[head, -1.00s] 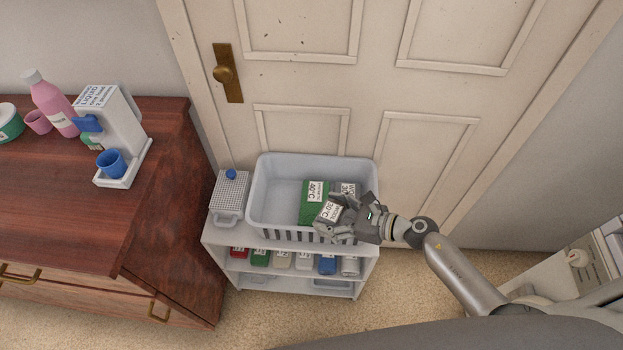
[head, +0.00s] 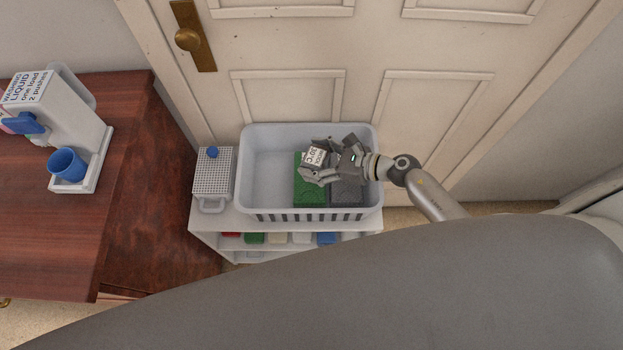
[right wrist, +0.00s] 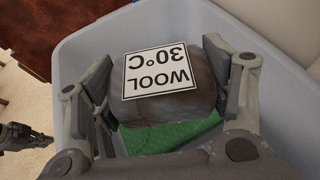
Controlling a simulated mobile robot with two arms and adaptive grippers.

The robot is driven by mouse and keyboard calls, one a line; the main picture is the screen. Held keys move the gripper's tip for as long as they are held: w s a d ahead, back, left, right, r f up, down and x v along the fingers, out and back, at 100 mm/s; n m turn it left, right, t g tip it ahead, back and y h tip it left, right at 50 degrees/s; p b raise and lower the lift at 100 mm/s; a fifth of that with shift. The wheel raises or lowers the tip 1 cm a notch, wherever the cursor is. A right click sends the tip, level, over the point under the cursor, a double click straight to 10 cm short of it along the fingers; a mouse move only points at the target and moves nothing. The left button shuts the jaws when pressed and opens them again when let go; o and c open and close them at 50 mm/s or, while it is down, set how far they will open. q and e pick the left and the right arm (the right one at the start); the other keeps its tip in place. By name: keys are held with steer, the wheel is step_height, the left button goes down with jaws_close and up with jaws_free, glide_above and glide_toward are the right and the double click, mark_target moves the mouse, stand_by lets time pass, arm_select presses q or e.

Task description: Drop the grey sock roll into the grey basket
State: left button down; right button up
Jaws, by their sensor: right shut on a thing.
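The grey sock roll (head: 316,156) has a white label, which reads "WOOL 30°C" in the right wrist view (right wrist: 160,72). My right gripper (head: 313,160) is shut on it, with one finger on each side of the roll. It holds the roll over the inside of the light grey basket (head: 262,216), above a green folded item (head: 311,191). How high the roll is above the contents is hard to tell. A dark jointed part at the left edge of the right wrist view looks like my left gripper (right wrist: 22,136); its fingers are not clear.
A grey folded item (head: 347,193) lies in the basket's right part; its left part is empty. The basket stands on a white shelf (head: 205,226), beside a small perforated box (head: 213,178). A wooden dresser (head: 150,200) stands left, a door (head: 300,50) behind.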

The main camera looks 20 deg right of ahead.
steer(key=shift+f, duration=0.55)
arm_select(q)
steer(key=shift+f, duration=0.5)
arm_select(e)
steer(key=o, duration=1.1)
steer(key=v, duration=1.2)
steer(key=shift+s, duration=0.1)
